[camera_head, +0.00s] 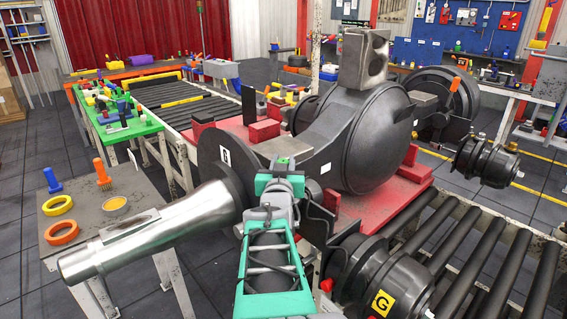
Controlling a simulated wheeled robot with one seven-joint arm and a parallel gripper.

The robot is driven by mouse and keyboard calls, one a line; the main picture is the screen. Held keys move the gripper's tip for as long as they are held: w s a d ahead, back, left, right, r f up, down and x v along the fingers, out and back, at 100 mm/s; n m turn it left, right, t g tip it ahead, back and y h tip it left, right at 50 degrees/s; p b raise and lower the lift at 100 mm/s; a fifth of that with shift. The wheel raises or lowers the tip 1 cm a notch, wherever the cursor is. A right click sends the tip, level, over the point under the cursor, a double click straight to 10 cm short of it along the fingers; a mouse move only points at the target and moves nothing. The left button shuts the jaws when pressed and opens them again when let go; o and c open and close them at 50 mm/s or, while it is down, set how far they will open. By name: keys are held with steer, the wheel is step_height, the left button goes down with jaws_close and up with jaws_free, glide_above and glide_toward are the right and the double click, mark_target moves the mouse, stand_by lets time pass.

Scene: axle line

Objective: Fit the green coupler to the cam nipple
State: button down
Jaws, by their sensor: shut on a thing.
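My gripper (284,168) is in the middle of the picture, at the far end of my teal and grey arm, in front of the dark axle assembly. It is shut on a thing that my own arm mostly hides. I cannot make out the cam nipple for certain, nor whether the coupler touches anything.
A silver axle tube (150,235) juts out to the left. A dark round housing (375,140) stands on a red cradle (395,196). A black chamber (400,285) lies close on my right. A small table (125,185) with tools and rings is at the left.

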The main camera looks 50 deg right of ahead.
steer(key=shift+f+b, duration=1.9)
steer(key=shift+b, duration=0.2)
steer(key=c, duration=1)
jaws_free()
steer(key=shift+c, duration=0.2)
step_height(320, 180, up, 12)
steer(key=p, duration=1.3)
steer(key=w+a+f+n+t+y, duration=0.2)
steer(key=w+a, duration=0.3)
steer(key=a, duration=0.5)
steer(key=w+a+f+n+t+y+p, duration=0.1)
steer(key=w+a+f+n+t+y, duration=0.2)
steer(key=a, duration=0.7)
steer(key=w+a+f+n+t+y+p, duration=0.1)
steer(key=w+a+f+n+t+y, duration=0.1)
steer(key=w+a+y, duration=0.3)
steer(key=shift+w+a+f+n+t, duration=0.1)
steer(key=shift+w+a+f+n, duration=0.25)
steer(key=shift+a, duration=0.45)
steer(key=shift+w+a+f+n+t, duration=0.1)
steer(key=shift+w+a, duration=0.4)
steer(key=shift+a, duration=0.3)
steer(key=shift+w+a+f+n+t, duration=0.1)
steer(key=shift+w+a+f+n, duration=0.25)
steer(key=shift+a, duration=0.45)
steer(key=shift+r, duration=0.1)
